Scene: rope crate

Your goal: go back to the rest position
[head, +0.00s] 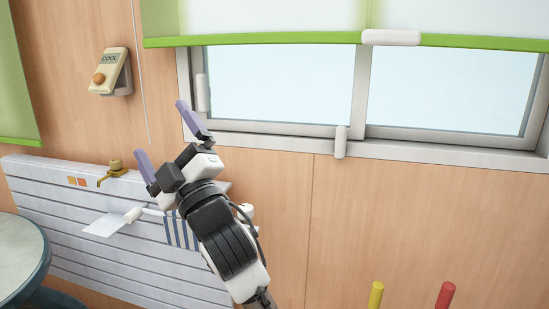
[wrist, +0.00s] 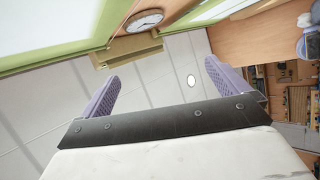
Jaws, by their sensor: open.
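My gripper (head: 168,140) is raised in front of the wood-panelled wall, left of the window, in the head view. Its two purple fingers are spread apart with nothing between them. In the wrist view my gripper (wrist: 160,90) also shows open and empty, with the ceiling behind the fingers. My arm runs from the gripper down to the lower middle of the head view and hides part of the white slatted panel.
A window (head: 440,95) with a green-edged blind fills the upper right. A COOL switch box (head: 112,72) is on the wall. A white slatted panel (head: 60,200) holds a brass hook (head: 113,170). A round table (head: 20,250) stands left. Yellow (head: 375,297) and red (head: 445,296) posts rise below.

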